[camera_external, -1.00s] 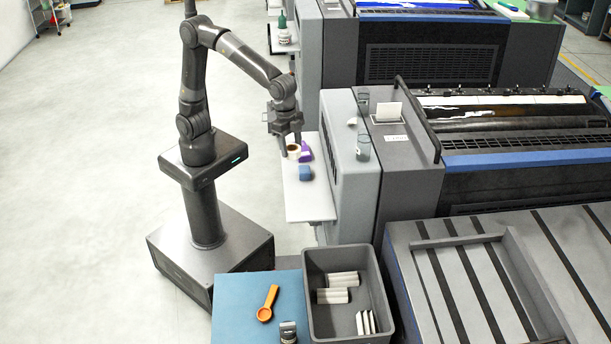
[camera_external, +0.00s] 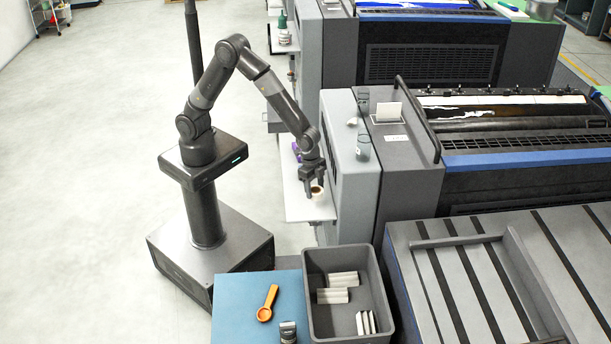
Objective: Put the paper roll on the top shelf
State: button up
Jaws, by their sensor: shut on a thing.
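The paper roll (camera_external: 317,191), small and pale with a brown core, sits between the fingers of my gripper (camera_external: 315,192) at the front part of the white shelf (camera_external: 300,211). This shelf is fixed along the side of the grey press unit. My gripper points down and is shut on the roll. From this view I cannot tell whether the roll touches the shelf or hangs just above it. A purple item (camera_external: 296,150) stands farther back on the same shelf. The blue item seen there before is hidden, probably behind my gripper.
The grey press housing (camera_external: 350,200) stands close to the right of my gripper. In front are a blue-topped table (camera_external: 240,300) with an orange scoop (camera_external: 268,303) and a grey bin (camera_external: 345,254) with pale pieces. Open floor lies to the left.

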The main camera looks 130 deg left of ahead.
jog(key=shift+w+a+f, duration=0.2)
jog(key=shift+a+f, duration=0.2)
jog(key=shift+a, duration=0.15)
jog(key=shift+w+a+f, duration=0.15)
jog(key=shift+a+f, duration=0.2)
jog(key=shift+a, duration=0.15)
jog(key=shift+f, duration=1.9)
jog(key=shift+f, duration=0.15)
jog(key=o, duration=1)
jog(key=r, duration=0.4)
jog(key=s+r, duration=0.1)
jog(key=r, duration=0.7)
jog(key=shift+s+r, duration=0.2)
jog(key=shift+s, duration=0.2)
